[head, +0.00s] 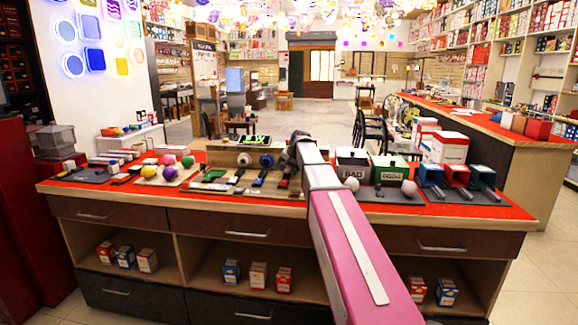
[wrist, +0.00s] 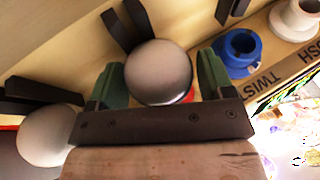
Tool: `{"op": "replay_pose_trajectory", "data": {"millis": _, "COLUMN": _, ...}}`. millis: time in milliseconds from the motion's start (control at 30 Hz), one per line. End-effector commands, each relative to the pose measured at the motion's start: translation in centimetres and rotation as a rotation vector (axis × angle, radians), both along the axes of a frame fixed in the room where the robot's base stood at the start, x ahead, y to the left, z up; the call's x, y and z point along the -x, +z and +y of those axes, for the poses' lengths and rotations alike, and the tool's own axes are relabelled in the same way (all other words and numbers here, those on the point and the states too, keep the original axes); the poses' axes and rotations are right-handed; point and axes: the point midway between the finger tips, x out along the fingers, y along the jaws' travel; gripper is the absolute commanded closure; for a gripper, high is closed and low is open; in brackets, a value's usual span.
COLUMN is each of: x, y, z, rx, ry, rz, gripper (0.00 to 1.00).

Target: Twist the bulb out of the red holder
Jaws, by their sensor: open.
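In the wrist view, a round grey bulb (wrist: 158,72) sits between the two green fingertips of my gripper (wrist: 160,85). The jaws are open on either side of it; contact cannot be told. A bit of the red holder (wrist: 188,96) shows beside the bulb's lower right edge; the rest is hidden behind the bulb and my gripper. In the head view, my gripper (head: 292,150) is over the right end of the wooden holder board (head: 225,157), and my arm hides the bulb and red holder.
A blue holder (wrist: 238,50) and a white holder (wrist: 295,18) are empty beside it. Another pale bulb (wrist: 47,135) is at the wrist view's lower left. The red counter is crowded.

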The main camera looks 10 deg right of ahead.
Motion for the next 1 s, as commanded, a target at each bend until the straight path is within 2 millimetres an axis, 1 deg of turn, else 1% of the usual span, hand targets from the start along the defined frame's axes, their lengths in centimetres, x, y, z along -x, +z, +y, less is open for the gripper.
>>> {"op": "replay_pose_trajectory", "data": {"millis": 200, "x": -0.02, "y": -0.04, "z": 0.0, "rx": 0.0, "ry": 0.0, "rz": 0.0, "gripper": 0.26}}
{"op": "replay_pose_trajectory", "data": {"millis": 233, "x": -0.02, "y": -0.04, "z": 0.0, "rx": 0.0, "ry": 0.0, "rz": 0.0, "gripper": 0.29}}
{"op": "replay_pose_trajectory", "data": {"millis": 267, "x": -0.02, "y": -0.04, "z": 0.0, "rx": 0.0, "ry": 0.0, "rz": 0.0, "gripper": 0.39}}
{"op": "replay_pose_trajectory", "data": {"millis": 300, "x": -0.02, "y": -0.04, "z": 0.0, "rx": 0.0, "ry": 0.0, "rz": 0.0, "gripper": 0.52}}
{"op": "replay_pose_trajectory", "data": {"millis": 333, "x": -0.01, "y": -0.03, "z": 0.0, "rx": 0.0, "ry": 0.0, "rz": 0.0, "gripper": 0.61}}
{"op": "replay_pose_trajectory", "data": {"millis": 433, "x": -0.01, "y": -0.03, "z": 0.0, "rx": 0.0, "ry": 0.0, "rz": 0.0, "gripper": 0.62}}
{"op": "replay_pose_trajectory", "data": {"millis": 467, "x": -0.03, "y": -0.02, "z": 0.01, "rx": 0.002, "ry": 0.0, "rz": 0.001, "gripper": 0.66}}
{"op": "replay_pose_trajectory", "data": {"millis": 767, "x": -0.09, "y": -0.02, "z": 0.11, "rx": 0.157, "ry": 0.002, "rz": 0.051, "gripper": 0.66}}
{"op": "replay_pose_trajectory", "data": {"millis": 1000, "x": 0.01, "y": -0.08, "z": 0.04, "rx": 0.168, "ry": 0.001, "rz": 0.056, "gripper": 0.66}}
